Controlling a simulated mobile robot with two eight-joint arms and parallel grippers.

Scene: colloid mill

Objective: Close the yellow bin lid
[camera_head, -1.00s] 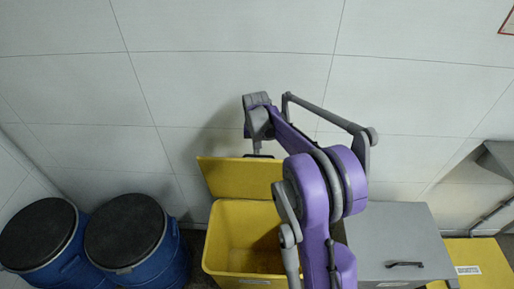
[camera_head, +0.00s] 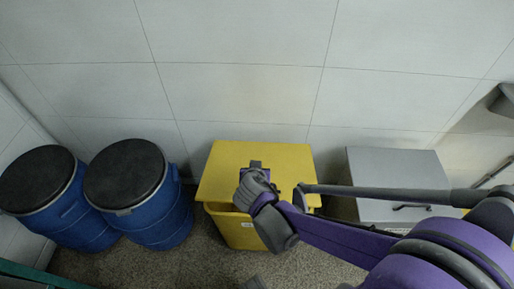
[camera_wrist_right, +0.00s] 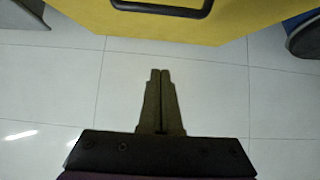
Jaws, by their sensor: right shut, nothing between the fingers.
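The yellow bin (camera_head: 238,232) stands on the floor against the wall. Its yellow lid (camera_head: 225,165) is down over the bin's opening and hides the inside. I cannot tell whether the lid sits flush on the rim. My right gripper (camera_head: 256,166) is over the middle of the lid; my arm covers part of the lid and bin front. In the right wrist view the gripper (camera_wrist_right: 160,72) is shut and empty, with its fingertips apart in the picture from the yellow lid (camera_wrist_right: 240,22) and its dark handle (camera_wrist_right: 162,10).
Two blue drums with black lids stand to the left, the nearer one (camera_head: 160,220) close beside the bin. A grey box with a dark handle (camera_head: 390,168) stands to the right. Speckled floor (camera_head: 200,262) is open in front of the bin.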

